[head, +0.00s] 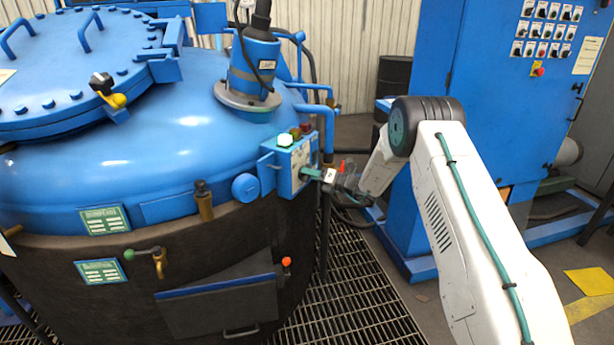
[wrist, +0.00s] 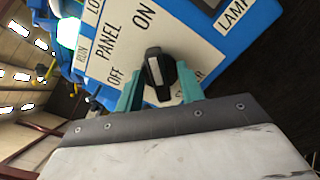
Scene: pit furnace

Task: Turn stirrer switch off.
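The stirrer switch (wrist: 159,74) is a black rotary knob with a white pointer mark. It sits on the pale face of a blue local panel (wrist: 222,38), with OFF to its left and ON above it in the wrist view. Its pointer points up in that view, toward ON. The label below it is mostly hidden. My gripper (wrist: 160,84) has one teal finger on each side of the knob, close to it; I see no clear grip. In the head view my gripper (head: 316,175) reaches the panel box (head: 296,160) from the right, and the knob is hidden.
The panel box is fixed to the blue-topped furnace vessel (head: 150,150). A lit green-white lamp (head: 284,141) is on its top. Pipes and a red-handled valve stand close by. A blue control cabinet (head: 470,60) stands at right; floor grating (head: 350,310) lies below.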

